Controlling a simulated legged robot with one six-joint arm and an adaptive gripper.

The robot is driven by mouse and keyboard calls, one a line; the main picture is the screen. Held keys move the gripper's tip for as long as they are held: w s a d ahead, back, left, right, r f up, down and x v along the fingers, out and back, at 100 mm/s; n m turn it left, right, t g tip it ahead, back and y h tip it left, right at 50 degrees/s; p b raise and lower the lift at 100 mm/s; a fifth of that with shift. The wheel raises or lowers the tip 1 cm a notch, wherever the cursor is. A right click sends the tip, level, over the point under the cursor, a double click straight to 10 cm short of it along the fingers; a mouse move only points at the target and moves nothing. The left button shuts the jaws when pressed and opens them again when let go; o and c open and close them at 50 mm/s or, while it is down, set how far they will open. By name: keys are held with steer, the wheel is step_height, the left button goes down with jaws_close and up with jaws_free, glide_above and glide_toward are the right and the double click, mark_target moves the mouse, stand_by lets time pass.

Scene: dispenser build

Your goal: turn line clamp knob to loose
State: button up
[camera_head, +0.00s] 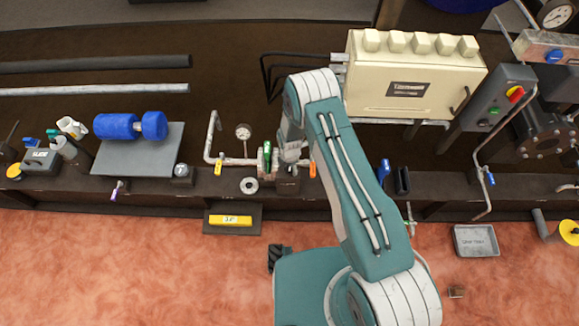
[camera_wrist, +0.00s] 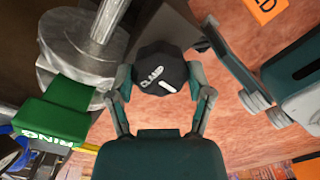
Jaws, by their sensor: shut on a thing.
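The line clamp knob (camera_wrist: 160,70) is a dark, many-sided knob with white lettering that seems to read CLAMP and a short white line mark. In the wrist view, the fingers of my gripper (camera_wrist: 162,82) stand on both sides of it and are shut on it. In the head view, my gripper (camera_head: 290,163) points down at the pipe fitting on the dark bench edge. The knob is hard to make out there, under my gripper.
A green tag (camera_wrist: 58,112) and a round metal flange (camera_wrist: 80,62) are close on the left in the wrist view. An orange tag (camera_head: 312,168) stands just right of my gripper. A pressure gauge (camera_head: 243,131) rises behind the pipe. A cream box (camera_head: 412,75) stands behind my arm.

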steer(key=shift+w, duration=0.1)
steer(key=o, duration=1.1)
steer(key=shift+o, duration=0.2)
steer(key=shift+r, duration=0.1)
step_height(320, 180, up, 12)
steer(key=shift+f, duration=0.2)
